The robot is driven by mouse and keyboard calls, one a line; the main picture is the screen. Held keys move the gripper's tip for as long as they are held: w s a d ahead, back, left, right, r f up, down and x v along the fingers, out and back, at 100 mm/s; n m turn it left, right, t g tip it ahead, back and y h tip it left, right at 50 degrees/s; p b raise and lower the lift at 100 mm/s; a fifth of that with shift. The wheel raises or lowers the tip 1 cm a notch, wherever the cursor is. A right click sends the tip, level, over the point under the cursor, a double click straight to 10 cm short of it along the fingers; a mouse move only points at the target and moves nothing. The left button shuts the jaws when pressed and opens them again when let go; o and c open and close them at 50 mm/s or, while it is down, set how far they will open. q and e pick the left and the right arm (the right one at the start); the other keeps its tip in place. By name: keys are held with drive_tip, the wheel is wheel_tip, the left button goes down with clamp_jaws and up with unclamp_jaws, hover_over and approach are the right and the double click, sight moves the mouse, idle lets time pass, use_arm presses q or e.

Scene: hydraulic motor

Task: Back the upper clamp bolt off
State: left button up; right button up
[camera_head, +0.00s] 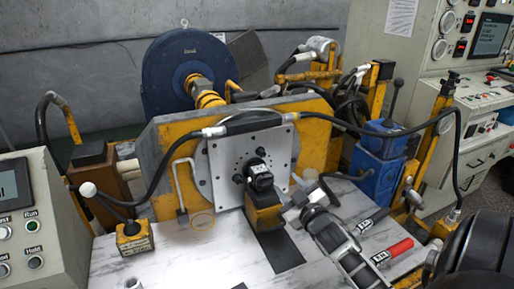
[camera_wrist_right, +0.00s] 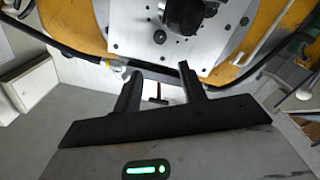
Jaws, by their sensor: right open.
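The motor's square grey mounting plate (camera_head: 230,160) stands upright against a yellow bracket, with a black motor block (camera_head: 260,178) at its centre. Several small dark bolts show on the plate; I cannot tell which one is the upper clamp bolt. My right gripper (camera_head: 297,197) is in front of the plate's lower right side, beside the black block. In the right wrist view its two dark fingers (camera_wrist_right: 158,84) are apart, with a small dark T-shaped part (camera_wrist_right: 155,96) seen between them; contact cannot be told. The plate (camera_wrist_right: 216,55) fills the top there. My left gripper is not in view.
A black hose (camera_head: 250,121) arches over the plate. A bent grey rod (camera_head: 178,183) and a ball-topped lever (camera_head: 88,189) stand at left.

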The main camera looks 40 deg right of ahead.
sight(263, 155)
drive_tip(key=x, duration=1.5)
clamp_jaws()
